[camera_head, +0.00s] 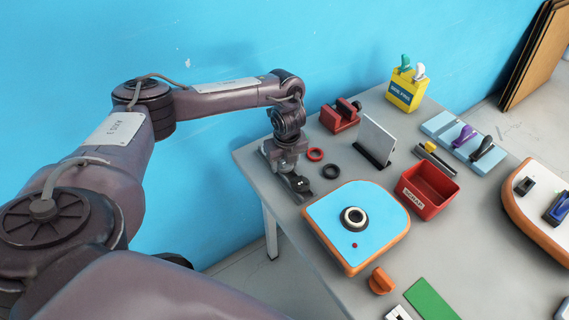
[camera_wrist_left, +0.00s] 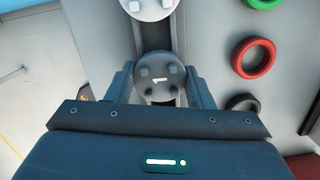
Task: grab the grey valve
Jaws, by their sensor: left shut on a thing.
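The grey valve (camera_wrist_left: 158,72) is a round grey piece with a white "1" mark, seen in the left wrist view between the two fingers of my left gripper (camera_wrist_left: 160,88). The fingers are shut on it from both sides. In the head view my left gripper (camera_head: 298,186) is low over the left part of the grey table, and the valve is mostly hidden there. My right gripper is not in view.
A red ring (camera_head: 316,154) and a black ring (camera_head: 331,171) lie right of the gripper. A blue-topped board with orange sides (camera_head: 375,212) lies in front. A red bin (camera_head: 432,190), a grey upright plate (camera_head: 377,138) and a red clamp-like block (camera_head: 340,115) stand nearby.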

